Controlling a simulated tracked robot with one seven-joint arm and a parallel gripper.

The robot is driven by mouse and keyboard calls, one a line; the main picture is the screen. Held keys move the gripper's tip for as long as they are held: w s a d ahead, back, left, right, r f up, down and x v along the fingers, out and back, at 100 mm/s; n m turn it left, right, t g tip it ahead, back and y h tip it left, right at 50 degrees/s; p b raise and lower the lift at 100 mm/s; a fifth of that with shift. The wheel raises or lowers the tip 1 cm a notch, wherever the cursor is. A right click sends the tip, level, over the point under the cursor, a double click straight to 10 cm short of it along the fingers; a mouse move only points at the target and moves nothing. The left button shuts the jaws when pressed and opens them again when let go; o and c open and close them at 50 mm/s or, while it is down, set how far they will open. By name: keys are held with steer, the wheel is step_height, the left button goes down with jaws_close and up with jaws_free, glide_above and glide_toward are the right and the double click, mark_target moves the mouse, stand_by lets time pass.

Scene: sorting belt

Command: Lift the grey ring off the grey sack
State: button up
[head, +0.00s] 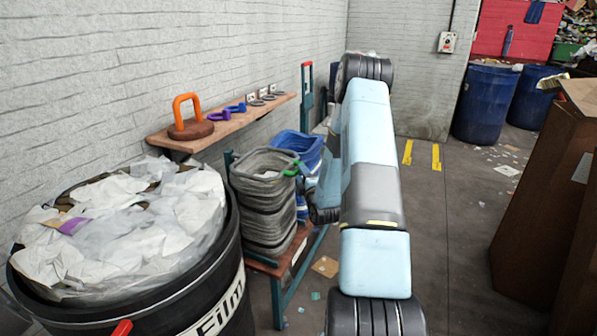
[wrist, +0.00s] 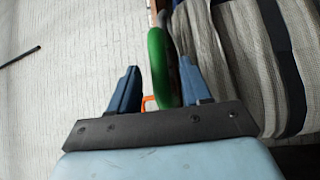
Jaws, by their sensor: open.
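The grey sack (head: 262,208) stands on a low rack left of my arm, its striped side filling the right of the wrist view (wrist: 235,60). The grey ring (head: 262,152) lies around the sack's mouth, with a green grip part at its right edge. In the wrist view the ring's green part (wrist: 157,62) stands between my two blue fingers, and its grey part runs upward beside the sack. My gripper (head: 304,178) is open at the ring's right side, a finger on each side of the green part. Contact cannot be told.
A blue sack (head: 305,146) stands just behind the grey one. A wall shelf (head: 220,130) holds an orange-handled weight (head: 188,118) and several small rings. A black bin of film (head: 130,290) is at front left. Brown panels (head: 545,200) stand right; floor between is open.

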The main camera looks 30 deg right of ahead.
mark_target(298, 170)
steer(key=shift+w+d+r, duration=0.1)
steer(key=shift+w+r, duration=0.05)
steer(key=shift+w, duration=0.75)
steer(key=shift+w+d+r, duration=0.1)
steer(key=shift+w, duration=0.8)
jaws_close()
